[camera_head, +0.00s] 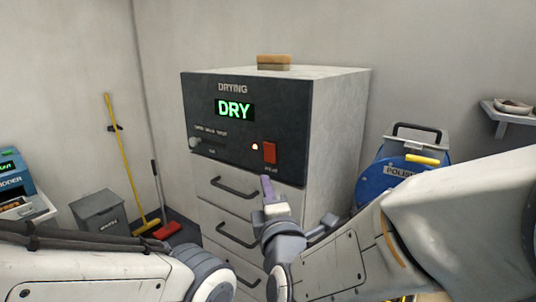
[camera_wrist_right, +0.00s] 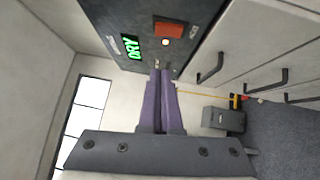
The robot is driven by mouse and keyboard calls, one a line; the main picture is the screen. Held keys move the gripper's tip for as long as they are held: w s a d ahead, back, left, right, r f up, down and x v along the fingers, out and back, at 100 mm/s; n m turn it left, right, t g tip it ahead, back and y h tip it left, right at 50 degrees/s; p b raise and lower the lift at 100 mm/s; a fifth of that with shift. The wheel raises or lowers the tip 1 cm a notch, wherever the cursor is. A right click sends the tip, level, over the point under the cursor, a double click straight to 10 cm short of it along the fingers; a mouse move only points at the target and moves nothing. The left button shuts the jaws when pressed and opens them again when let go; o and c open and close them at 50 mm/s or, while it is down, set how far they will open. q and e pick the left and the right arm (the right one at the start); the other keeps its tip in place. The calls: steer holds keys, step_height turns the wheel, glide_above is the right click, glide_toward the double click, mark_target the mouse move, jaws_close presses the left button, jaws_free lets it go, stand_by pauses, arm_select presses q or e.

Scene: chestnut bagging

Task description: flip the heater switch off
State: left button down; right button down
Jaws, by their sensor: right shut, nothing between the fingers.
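The red heater switch (camera_head: 270,152) is on the dark front panel of the drying cabinet (camera_head: 340,130), at its right side. My left gripper is out of view.
Drawer handles (camera_head: 234,188) stick out below the panel. A wooden-backed block (camera_head: 274,62) lies on top of the cabinet. A grey bin (camera_head: 100,212), a broom (camera_head: 126,160) and another machine (camera_head: 15,178) are at left.

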steer(key=p, duration=0.5)
glide_toward(265, 147)
steer(key=w+a, duration=0.2)
steer(key=a, duration=0.1)
steer(key=w, duration=0.1)
steer(key=d+p, duration=0.1)
steer(key=w+d, duration=0.1)
steer(key=shift+w+r, duration=0.25)
steer(key=shift+w, duration=0.1)
steer(key=shift+w+d+p, duration=0.2)
steer(key=shift+w+p, duration=0.15)
steer(key=shift+w, duration=0.05)
steer(key=shift+f, duration=0.1)
steer(key=shift+a, duration=0.15)
